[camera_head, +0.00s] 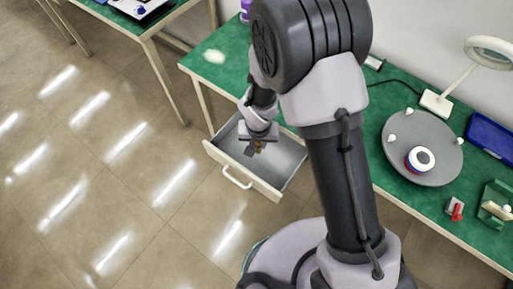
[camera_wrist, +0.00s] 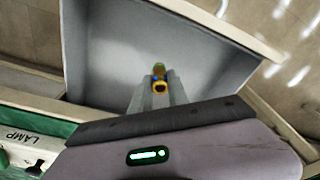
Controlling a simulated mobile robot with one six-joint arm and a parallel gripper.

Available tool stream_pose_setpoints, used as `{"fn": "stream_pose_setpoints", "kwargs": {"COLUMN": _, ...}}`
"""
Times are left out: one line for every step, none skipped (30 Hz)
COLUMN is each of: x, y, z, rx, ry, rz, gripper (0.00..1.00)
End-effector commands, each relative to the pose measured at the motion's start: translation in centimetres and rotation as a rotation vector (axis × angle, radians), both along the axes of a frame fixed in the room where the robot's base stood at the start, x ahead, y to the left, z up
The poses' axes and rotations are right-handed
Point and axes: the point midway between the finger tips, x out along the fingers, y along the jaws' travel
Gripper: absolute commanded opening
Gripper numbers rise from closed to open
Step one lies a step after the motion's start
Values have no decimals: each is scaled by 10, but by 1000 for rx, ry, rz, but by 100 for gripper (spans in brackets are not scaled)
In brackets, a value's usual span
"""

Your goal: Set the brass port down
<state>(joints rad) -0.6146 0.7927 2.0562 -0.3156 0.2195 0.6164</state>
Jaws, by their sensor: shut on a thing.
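In the head view my gripper (camera_head: 259,142) points down into the open grey drawer (camera_head: 240,178), and a bit of brass shows under the fingers. The drawer floor (camera_wrist: 105,50) around it looks bare in the wrist view. I cannot tell whether the port touches the floor or hangs above it.
The drawer is pulled out from the green-topped bench (camera_head: 385,178). On the bench are a round grey turntable (camera_head: 440,168) with a white-and-blue ringed part (camera_head: 420,158), a ring lamp (camera_head: 436,101) and a blue tray (camera_head: 490,135). My arm hides part of the bench.

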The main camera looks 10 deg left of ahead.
Motion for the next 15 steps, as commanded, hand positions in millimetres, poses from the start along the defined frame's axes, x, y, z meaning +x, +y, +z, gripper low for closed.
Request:
{"fn": "stream_pose_setpoints", "kwargs": {"x": 0, "y": 0, "z": -15, "rx": 0, "ry": 0, "rz": 0, "gripper": 0}}
{"fn": "stream_pose_setpoints", "kwargs": {"x": 0, "y": 0, "z": -20, "rx": 0, "ry": 0, "rz": 0, "gripper": 0}}
{"fn": "stream_pose_setpoints", "kwargs": {"x": 0, "y": 0, "z": -27, "rx": 0, "ry": 0, "rz": 1, "gripper": 0}}
{"fn": "stream_pose_setpoints", "kwargs": {"x": 0, "y": 0, "z": -33, "rx": 0, "ry": 0, "rz": 0, "gripper": 0}}
{"fn": "stream_pose_setpoints", "kwargs": {"x": 0, "y": 0, "z": -40, "rx": 1, "ry": -1, "rz": 1, "gripper": 0}}
{"fn": "stream_pose_setpoints", "kwargs": {"x": 0, "y": 0, "z": -45, "rx": 0, "ry": 0, "rz": 0, "gripper": 0}}
{"fn": "stream_pose_setpoints", "kwargs": {"x": 0, "y": 0, "z": -47, "rx": 0, "ry": 0, "rz": 0, "gripper": 0}}
{"fn": "stream_pose_setpoints", "kwargs": {"x": 0, "y": 0, "z": -46, "rx": 1, "ry": -1, "rz": 0, "gripper": 0}}
{"fn": "stream_pose_setpoints", "kwargs": {"x": 0, "y": 0, "z": -44, "rx": 1, "ry": -1, "rz": 0, "gripper": 0}}
{"fn": "stream_pose_setpoints", "kwargs": {"x": 0, "y": 0, "z": -43, "rx": 1, "ry": -1, "rz": 0, "gripper": 0}}
{"fn": "stream_pose_setpoints", "kwargs": {"x": 0, "y": 0, "z": -43, "rx": 1, "ry": -1, "rz": 0, "gripper": 0}}
{"fn": "stream_pose_setpoints", "kwargs": {"x": 0, "y": 0, "z": -43, "rx": 1, "ry": -1, "rz": 0, "gripper": 0}}
{"fn": "stream_pose_setpoints", "kwargs": {"x": 0, "y": 0, "z": -43, "rx": 1, "ry": -1, "rz": 0, "gripper": 0}}
{"fn": "stream_pose_setpoints", "kwargs": {"x": 0, "y": 0, "z": -44, "rx": 1, "ry": -1, "rz": 0, "gripper": 0}}
{"fn": "stream_pose_setpoints", "kwargs": {"x": 0, "y": 0, "z": -45, "rx": 1, "ry": -1, "rz": -1, "gripper": 0}}
